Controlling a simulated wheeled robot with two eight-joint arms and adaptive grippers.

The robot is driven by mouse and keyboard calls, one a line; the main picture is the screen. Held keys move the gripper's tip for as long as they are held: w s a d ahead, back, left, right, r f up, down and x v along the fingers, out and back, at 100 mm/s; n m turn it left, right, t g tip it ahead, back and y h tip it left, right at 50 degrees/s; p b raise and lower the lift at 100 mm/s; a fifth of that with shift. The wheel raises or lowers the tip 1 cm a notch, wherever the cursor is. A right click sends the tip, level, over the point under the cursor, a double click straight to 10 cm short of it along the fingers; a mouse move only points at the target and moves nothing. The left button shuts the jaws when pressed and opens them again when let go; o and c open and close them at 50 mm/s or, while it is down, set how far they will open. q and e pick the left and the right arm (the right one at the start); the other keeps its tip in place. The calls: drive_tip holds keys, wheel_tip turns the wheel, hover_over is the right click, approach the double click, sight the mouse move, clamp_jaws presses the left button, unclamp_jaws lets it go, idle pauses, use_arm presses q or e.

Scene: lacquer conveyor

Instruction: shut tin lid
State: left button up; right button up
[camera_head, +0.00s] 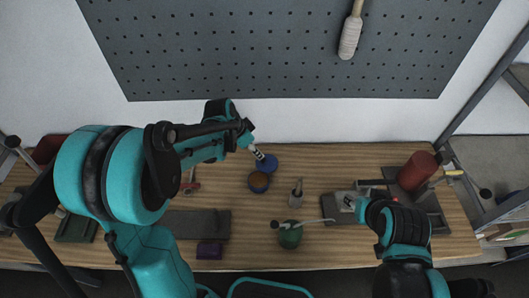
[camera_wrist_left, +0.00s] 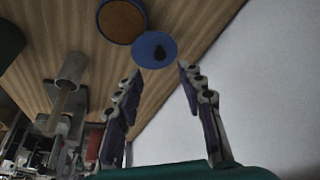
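The tin (camera_head: 259,182), dark-rimmed with a brown top, stands on the wooden bench; it also shows at the top of the left wrist view (camera_wrist_left: 122,20). The round blue lid (camera_head: 271,164) is just behind the tin and seems to lie on the bench. In the left wrist view the lid (camera_wrist_left: 146,46) has a dark knob at its middle and sits close beside the tin. My left gripper (camera_head: 259,154) is over the lid's far side. Its fingers (camera_wrist_left: 157,70) are spread, with nothing between them, and the lid is just beyond the tips. My right gripper (camera_head: 349,203) is far right of the tin; its fingers are too small to read.
A grey bottle (camera_head: 296,194) and a green pot (camera_head: 290,236) with a stick across it stand right of the tin. A red cylinder (camera_head: 417,171) stands at the right. A dark mat (camera_head: 190,223) and a purple block (camera_head: 209,250) lie at the front left. A wall backs the bench.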

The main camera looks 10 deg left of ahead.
sight(267, 161)
use_arm(q)
drive_tip(key=b+x, duration=0.1)
drive_tip(key=x, duration=0.6)
drive_tip(key=shift+f+b, duration=0.1)
drive_tip(key=shift+b, duration=0.2)
clamp_jaws()
